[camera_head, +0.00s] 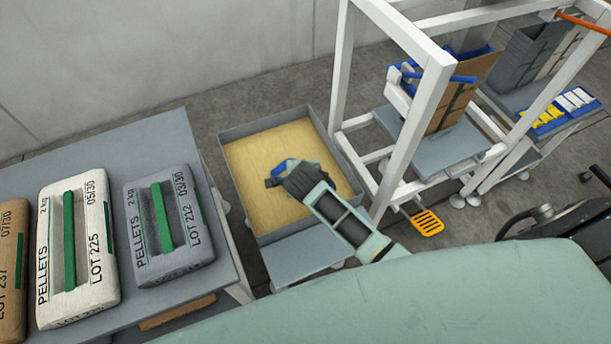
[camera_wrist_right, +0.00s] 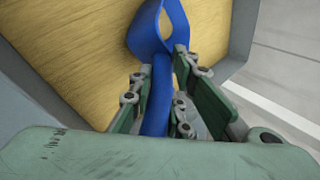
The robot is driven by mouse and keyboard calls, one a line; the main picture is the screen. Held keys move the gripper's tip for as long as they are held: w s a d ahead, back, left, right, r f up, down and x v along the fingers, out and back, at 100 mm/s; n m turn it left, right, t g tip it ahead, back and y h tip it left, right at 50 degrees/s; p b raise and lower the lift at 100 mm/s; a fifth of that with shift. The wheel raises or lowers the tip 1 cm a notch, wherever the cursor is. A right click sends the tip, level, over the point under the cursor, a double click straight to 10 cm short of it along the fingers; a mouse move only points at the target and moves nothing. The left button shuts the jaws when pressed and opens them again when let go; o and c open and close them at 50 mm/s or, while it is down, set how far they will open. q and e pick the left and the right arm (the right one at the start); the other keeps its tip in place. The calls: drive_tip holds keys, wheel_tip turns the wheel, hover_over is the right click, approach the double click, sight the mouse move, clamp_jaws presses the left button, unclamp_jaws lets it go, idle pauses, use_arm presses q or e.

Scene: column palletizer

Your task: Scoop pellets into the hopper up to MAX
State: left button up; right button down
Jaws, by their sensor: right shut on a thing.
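Yellow pellets (camera_head: 250,192) fill a shallow grey bin (camera_head: 340,147) in the middle of the head view. My right gripper (camera_head: 279,175) is over the bin, shut on a blue scoop (camera_head: 289,163) that is mostly hidden by the hand there. In the right wrist view the gripper (camera_wrist_right: 165,75) holds the scoop's blue handle (camera_wrist_right: 158,100), and a looped blue part (camera_wrist_right: 145,30) shows against the pellets. I cannot tell whether the scoop holds pellets or touches them. I cannot make out a hopper or a MAX mark. My left gripper is not in view.
A grey table (camera_head: 165,130) with several pellet bags, one grey (camera_head: 190,215), stands at left. A white frame (camera_head: 338,75) rises right of the bin, with a brown, blue-edged container (camera_head: 470,80) inside. A yellow pedal (camera_head: 427,222) lies below it. Blue trays (camera_head: 545,125) stand at far right.

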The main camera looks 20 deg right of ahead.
drive_tip(key=b+x, duration=0.2)
drive_tip(key=b, duration=0.1)
drive_tip(key=a+b+x, duration=0.1)
drive_tip(key=b+x, duration=0.5)
drive_tip(key=shift+s+a+f, duration=0.15)
drive_tip(key=shift+a+f, duration=0.25)
drive_tip(key=shift+f, duration=0.1)
drive_tip(key=shift+w+d+t+y+b, duration=0.15)
drive_tip(key=shift+w+t+y+b, duration=0.15)
drive_tip(key=shift+w+t+b, duration=0.65)
drive_tip(key=shift+s, duration=0.25)
drive_tip(key=shift+a+r+t+y+p, duration=0.25)
drive_tip(key=shift+a+t+y+p, duration=0.1)
drive_tip(key=shift+a+p, duration=0.15)
drive_tip(key=shift+m+p, duration=0.3)
drive_tip(key=shift+s+d+t, duration=0.15)
drive_tip(key=shift+s+t, duration=0.05)
drive_tip(key=shift+t, duration=0.2)
drive_tip(key=shift+s+d+t+p, duration=0.4)
drive_tip(key=shift+s+d+p, duration=0.1)
drive_tip(key=shift+p, duration=0.1)
drive_tip(key=shift+t, duration=0.4)
drive_tip(key=shift+s+d+r+p, duration=0.1)
drive_tip(key=shift+r+p, duration=2)
drive_tip(key=shift+r, duration=1.7)
wheel_tip(320, 180, up, 8)
drive_tip(key=t+p, duration=0.1)
drive_tip(key=p, duration=0.3)
drive_tip(key=shift+s+m, duration=0.25)
drive_tip(key=shift+m, duration=0.15)
